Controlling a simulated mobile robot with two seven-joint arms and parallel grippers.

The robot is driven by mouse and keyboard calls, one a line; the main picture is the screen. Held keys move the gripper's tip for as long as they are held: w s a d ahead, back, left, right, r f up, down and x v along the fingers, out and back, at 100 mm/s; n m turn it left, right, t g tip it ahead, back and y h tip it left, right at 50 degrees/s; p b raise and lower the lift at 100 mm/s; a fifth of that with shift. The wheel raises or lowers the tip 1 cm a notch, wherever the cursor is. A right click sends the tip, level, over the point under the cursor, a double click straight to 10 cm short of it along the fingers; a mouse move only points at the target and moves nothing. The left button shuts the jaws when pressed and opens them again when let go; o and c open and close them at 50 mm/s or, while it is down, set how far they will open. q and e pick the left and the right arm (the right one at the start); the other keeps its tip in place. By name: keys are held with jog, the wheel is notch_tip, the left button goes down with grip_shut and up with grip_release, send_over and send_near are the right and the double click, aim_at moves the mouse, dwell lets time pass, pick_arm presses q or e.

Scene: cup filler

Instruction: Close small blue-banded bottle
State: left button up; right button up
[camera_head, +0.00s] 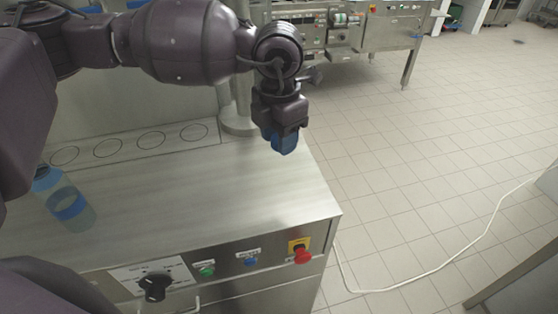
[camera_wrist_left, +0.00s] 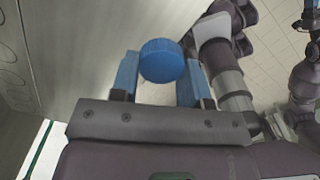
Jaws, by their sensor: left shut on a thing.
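A clear bottle with a blue band (camera_head: 68,204) stands upright at the left of the steel worktop, light blue near its top. Part of its top is close to my arm in the picture, and I cannot make out its mouth. My left gripper (camera_head: 283,143) is far to the right of the bottle, pointing down above the worktop's right side. In the left wrist view, a round ribbed blue cap (camera_wrist_left: 162,61) sits between the blue fingers of the left gripper (camera_wrist_left: 160,78), which are shut on it. My right gripper does not show.
The steel worktop (camera_head: 190,200) is clear between bottle and gripper. Its back strip has several marked circles (camera_head: 150,142). The front panel carries a black knob (camera_head: 155,286) and a red emergency button (camera_head: 302,256). A steel post (camera_head: 238,120) stands behind the gripper.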

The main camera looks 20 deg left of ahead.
pick_arm(q)
jog(key=shift+r, duration=1.95)
jog(key=shift+f, duration=0.1)
